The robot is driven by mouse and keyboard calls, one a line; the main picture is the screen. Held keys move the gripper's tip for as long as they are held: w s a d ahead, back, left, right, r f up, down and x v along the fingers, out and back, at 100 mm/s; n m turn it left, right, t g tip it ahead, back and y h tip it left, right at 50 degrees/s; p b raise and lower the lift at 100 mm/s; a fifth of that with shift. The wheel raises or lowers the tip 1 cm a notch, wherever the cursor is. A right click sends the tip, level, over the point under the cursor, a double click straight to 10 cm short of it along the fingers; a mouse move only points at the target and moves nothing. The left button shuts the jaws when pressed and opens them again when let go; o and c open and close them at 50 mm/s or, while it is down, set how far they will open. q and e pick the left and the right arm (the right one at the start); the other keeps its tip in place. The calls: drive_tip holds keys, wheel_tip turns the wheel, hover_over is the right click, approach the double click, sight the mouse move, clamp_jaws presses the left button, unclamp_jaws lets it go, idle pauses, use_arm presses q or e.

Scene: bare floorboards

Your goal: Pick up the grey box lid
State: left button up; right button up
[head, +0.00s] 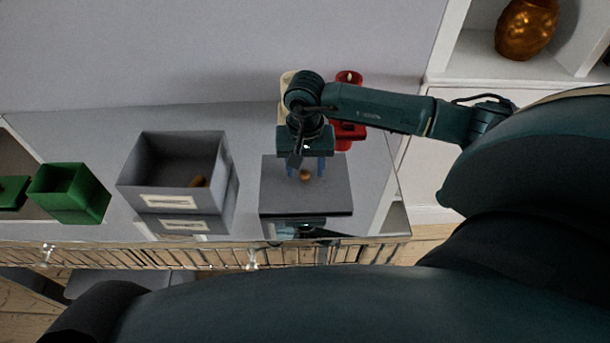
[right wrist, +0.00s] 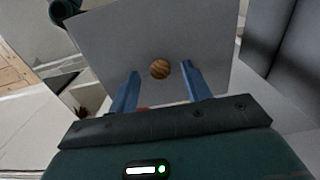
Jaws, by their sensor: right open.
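The grey box lid (head: 328,200) lies flat on the mirrored top of the cabinet, with a round wooden knob (head: 305,175) at its middle. The knob also shows in the right wrist view (right wrist: 160,69), on the grey lid (right wrist: 120,45). My right gripper (head: 306,168) is over the lid, pointing down, with its blue fingers apart on either side of the knob. In the right wrist view its fingertips (right wrist: 160,80) flank the knob with gaps on both sides. The open grey box (head: 130,183) stands left of the lid. My left gripper is out of view.
A small brown item (head: 198,181) lies inside the grey box. A green box (head: 88,197) and its green lid (head: 12,191) are at the far left. A red object (head: 349,132) and a cream object (head: 285,82) stand behind my right gripper, near the wall. A gold vase (head: 526,28) sits on a shelf at the upper right.

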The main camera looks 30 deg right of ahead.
drive_tip(key=shift+f, duration=0.7)
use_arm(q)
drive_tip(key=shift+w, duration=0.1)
use_arm(e)
drive_tip(key=shift+c, duration=0.5)
clamp_jaws()
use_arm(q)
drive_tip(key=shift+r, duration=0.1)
use_arm(e)
drive_tip(key=shift+r, duration=0.1)
